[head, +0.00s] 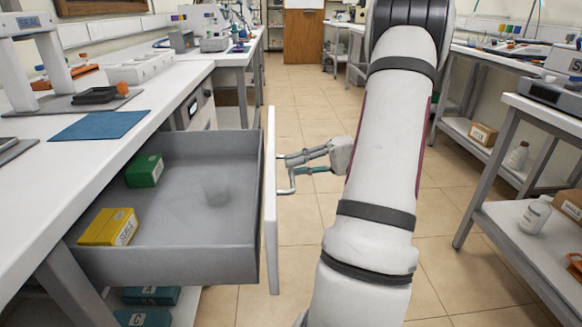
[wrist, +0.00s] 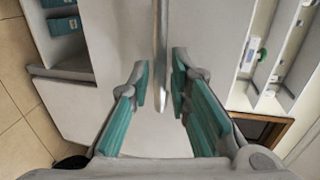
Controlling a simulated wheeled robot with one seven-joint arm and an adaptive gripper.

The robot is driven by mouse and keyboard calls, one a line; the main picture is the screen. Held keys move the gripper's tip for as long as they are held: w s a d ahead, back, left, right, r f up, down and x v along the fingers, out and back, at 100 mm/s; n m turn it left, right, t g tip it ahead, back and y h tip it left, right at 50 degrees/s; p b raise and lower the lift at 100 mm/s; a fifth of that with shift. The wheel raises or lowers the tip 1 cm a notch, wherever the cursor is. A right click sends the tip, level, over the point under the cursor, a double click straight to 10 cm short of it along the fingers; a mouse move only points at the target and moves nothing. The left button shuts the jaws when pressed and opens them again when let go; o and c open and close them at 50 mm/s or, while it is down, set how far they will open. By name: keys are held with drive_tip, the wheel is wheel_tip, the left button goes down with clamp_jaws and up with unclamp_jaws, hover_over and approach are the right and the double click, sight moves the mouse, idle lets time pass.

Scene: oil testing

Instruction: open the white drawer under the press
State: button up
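The white drawer (head: 270,215) under the bench is pulled far out, its grey tray exposed. My gripper (head: 291,165) is at the handle from the right. In the wrist view my gripper (wrist: 160,85) has its teal pads apart, with a small gap on each side of the bar. The white press (head: 38,65) stands on the bench above.
The white bench top (head: 155,88) holds a blue mat (head: 100,126). Teal boxes (head: 145,306) sit on a shelf below the drawer. A bench with shelves (head: 520,215) stands on the right.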

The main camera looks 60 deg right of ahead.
drive_tip(key=v, duration=1)
drive_tip(key=shift+s, duration=0.1)
